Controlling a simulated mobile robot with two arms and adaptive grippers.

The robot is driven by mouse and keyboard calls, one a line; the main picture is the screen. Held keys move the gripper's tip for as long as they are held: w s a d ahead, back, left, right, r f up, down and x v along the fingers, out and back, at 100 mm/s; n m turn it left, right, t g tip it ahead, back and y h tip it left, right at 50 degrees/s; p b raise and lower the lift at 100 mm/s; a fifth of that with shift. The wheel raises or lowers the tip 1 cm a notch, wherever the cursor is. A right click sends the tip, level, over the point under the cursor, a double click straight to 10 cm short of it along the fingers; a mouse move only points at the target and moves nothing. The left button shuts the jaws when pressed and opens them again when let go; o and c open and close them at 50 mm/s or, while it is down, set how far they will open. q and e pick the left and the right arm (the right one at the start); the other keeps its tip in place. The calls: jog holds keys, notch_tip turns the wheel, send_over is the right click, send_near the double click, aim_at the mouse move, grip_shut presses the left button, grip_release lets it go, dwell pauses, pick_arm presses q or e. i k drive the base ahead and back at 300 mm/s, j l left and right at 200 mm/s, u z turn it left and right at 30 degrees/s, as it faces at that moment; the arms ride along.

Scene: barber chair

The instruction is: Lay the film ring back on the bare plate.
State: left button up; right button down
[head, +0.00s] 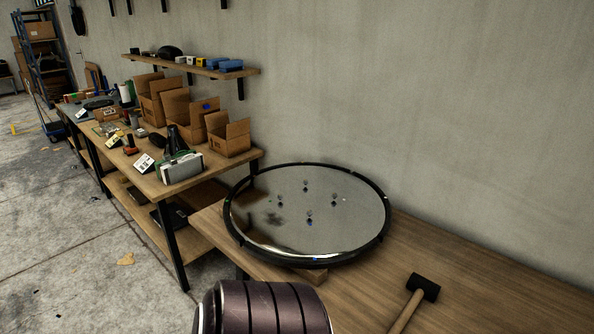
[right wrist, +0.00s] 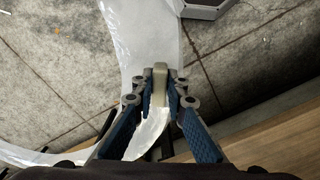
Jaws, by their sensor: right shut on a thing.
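The plate (head: 340,225) is a round, mirror-like disc with a black rim, lying on the wooden table. Several small dark pegs or marks show near its middle, and no film ring lies on it. The film ring (right wrist: 142,40) is a pale, translucent band in the right wrist view. It runs from the top down through my right gripper (right wrist: 160,88), and a curved part shows at the lower left. The gripper is shut on the band, with a small beige piece between its fingers. The ring hangs over the concrete floor, beside a wooden edge. My left gripper is out of view.
The wooden table (head: 450,270) is bare right of the plate, except for a black-headed mallet (head: 424,287). A wooden piece (head: 305,274) sticks out under the plate's front. A workbench (head: 235,163) with open cardboard boxes stands behind left, below a wall shelf (head: 185,65).

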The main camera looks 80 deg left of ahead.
aim_at(307, 200)
jog(key=u, duration=1.4)
